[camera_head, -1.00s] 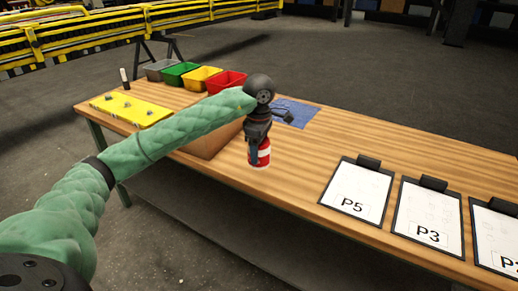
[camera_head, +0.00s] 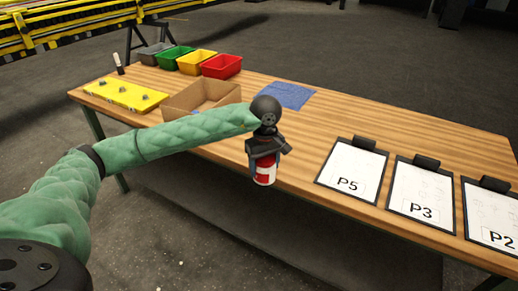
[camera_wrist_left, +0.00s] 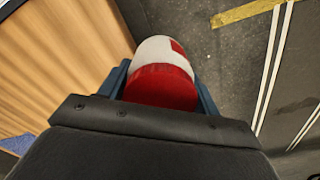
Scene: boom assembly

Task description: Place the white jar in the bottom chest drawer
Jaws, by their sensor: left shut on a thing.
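My left gripper (camera_head: 264,160) is shut on a red and white jar (camera_head: 265,174), which hangs below it close to the table's near edge. In the left wrist view the jar (camera_wrist_left: 163,80) sits between the two dark blue fingers, with its red part nearer the camera and a mostly white part beyond. The bare floor shows beside and beyond it. No chest or drawer is visible in either view, and my right gripper is not in view.
A wooden table (camera_head: 330,118) carries an open cardboard box (camera_head: 185,108), several coloured bins (camera_head: 221,66), a yellow plate (camera_head: 125,95), a blue mat (camera_head: 287,95) and clipboards (camera_head: 352,172).

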